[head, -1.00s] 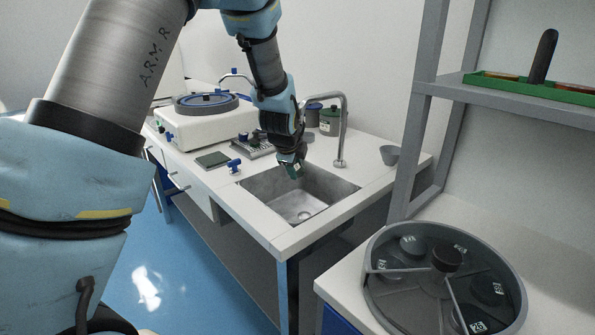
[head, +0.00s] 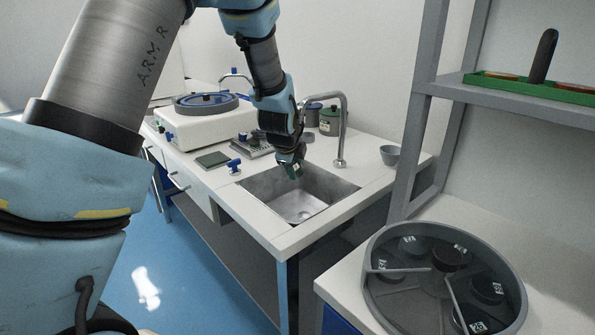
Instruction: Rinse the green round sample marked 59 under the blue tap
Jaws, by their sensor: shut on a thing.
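My gripper (head: 291,163) is over the back left part of the sink (head: 318,207), pointing down. It is shut on a small dark green sample (head: 293,171) with a pale mark; the number is too small to read. The sample is at about the height of the sink's rim or above it. The grey curved tap (head: 342,130) stands behind the sink, to the right of my gripper. A blue tap handle (head: 234,165) sits on the counter at the left of the sink.
A polishing machine (head: 205,120) with a blue ring stands at the left back. A grey bowl (head: 390,154) is right of the sink. A round sectioned carousel (head: 380,310) with dark samples is at front right, beside a grey shelf post (head: 422,110). A green tray (head: 535,90) lies on the shelf.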

